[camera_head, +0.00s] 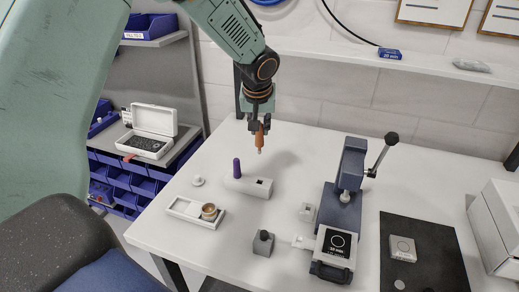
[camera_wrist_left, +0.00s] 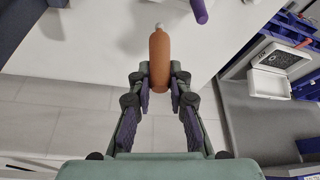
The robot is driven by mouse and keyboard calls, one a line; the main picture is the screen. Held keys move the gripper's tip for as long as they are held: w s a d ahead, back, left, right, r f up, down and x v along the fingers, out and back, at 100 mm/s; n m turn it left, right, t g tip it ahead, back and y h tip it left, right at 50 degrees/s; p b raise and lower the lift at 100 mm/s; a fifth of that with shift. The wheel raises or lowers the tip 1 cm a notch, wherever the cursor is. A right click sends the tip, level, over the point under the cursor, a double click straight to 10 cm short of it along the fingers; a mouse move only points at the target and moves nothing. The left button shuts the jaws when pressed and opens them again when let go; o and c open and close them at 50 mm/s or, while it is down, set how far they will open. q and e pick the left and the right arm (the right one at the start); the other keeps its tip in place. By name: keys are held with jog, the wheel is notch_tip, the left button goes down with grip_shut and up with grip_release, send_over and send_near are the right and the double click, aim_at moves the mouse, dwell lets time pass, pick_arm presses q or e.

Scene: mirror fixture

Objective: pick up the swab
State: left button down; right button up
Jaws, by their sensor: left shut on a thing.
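The swab has an orange-brown body and a small pale tip. In the head view the swab (camera_head: 260,139) hangs tip down above the white table (camera_head: 300,150). My left gripper (camera_head: 259,125) is shut on its upper part, pointing down. In the left wrist view the swab (camera_wrist_left: 159,52) stands out beyond the fingertips of my left gripper (camera_wrist_left: 159,80), which close on it from both sides. The swab is clear of the other things on the table. My right gripper is not in view.
A white block (camera_head: 255,188) with a purple-handled tool (camera_head: 237,168) stands just below left of the swab. A white tray (camera_head: 180,208) with a brass-coloured round part is nearer. A blue-grey lever press (camera_head: 340,205) stands right, beside a dark mat (camera_head: 425,235).

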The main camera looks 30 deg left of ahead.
pick_arm(q)
notch_tip(320, 180, up, 14)
jog(key=shift+s+d+r, duration=0.1)
dwell(0.4)
